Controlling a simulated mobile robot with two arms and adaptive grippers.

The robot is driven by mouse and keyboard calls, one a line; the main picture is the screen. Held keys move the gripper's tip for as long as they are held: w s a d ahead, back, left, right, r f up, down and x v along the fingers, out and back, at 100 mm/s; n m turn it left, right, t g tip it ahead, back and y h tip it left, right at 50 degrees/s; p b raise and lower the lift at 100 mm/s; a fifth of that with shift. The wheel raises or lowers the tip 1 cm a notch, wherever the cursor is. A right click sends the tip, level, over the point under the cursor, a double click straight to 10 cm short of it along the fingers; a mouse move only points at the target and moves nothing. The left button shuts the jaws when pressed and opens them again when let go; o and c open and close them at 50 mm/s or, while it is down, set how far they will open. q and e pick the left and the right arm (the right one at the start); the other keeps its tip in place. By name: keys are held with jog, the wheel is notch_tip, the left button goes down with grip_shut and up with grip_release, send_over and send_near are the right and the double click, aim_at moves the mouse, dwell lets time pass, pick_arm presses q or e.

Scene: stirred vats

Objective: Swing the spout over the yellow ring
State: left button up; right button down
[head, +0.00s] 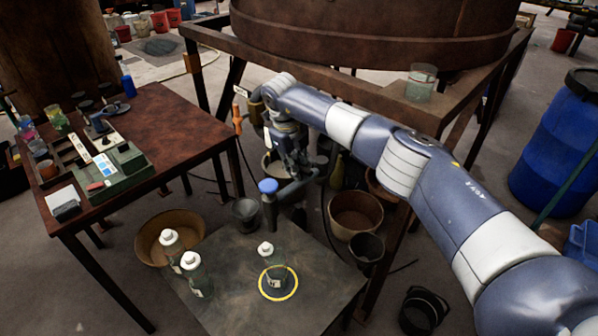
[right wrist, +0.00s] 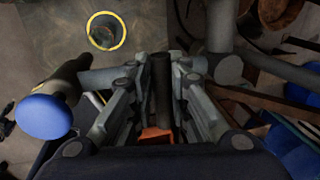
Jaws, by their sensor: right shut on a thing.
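The yellow ring (head: 263,290) lies on the dark low table, with a clear vessel inside it. It also shows at the top of the right wrist view (right wrist: 122,34). The grey spout (head: 269,212), topped by a blue knob (head: 268,186), points down behind the ring in the head view, apart from it. The knob is at the left in the right wrist view (right wrist: 45,117). My right gripper (right wrist: 163,65) is shut on a dark upright bar (right wrist: 161,90) between its fingers. In the head view my right gripper (head: 291,165) partly hides the pipework. My left gripper is out of view.
White-capped bottles (head: 191,262) stand on the low table (head: 225,300). A brown bowl (head: 150,250) is beside it. A rusty vat (head: 380,35) on a metal frame stands behind, with a glass (head: 421,85) on the frame. A workbench (head: 185,125) is at left.

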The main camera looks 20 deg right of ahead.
jog(key=shift+w+d+r, duration=0.15)
jog(key=shift+w+r, duration=0.15)
jog(key=shift+r, duration=0.05)
jog(key=c, duration=1.6)
grip_release()
jog(key=shift+f, duration=0.15)
jog(key=r, duration=0.4)
jog(key=a+r, duration=0.1)
jog(key=r, duration=0.2)
jog(key=s+a+r, duration=0.1)
jog(key=r, duration=0.3)
jog(key=shift+a+r, duration=0.1)
jog(key=shift+r, duration=0.25)
jog(key=shift+s, duration=0.1)
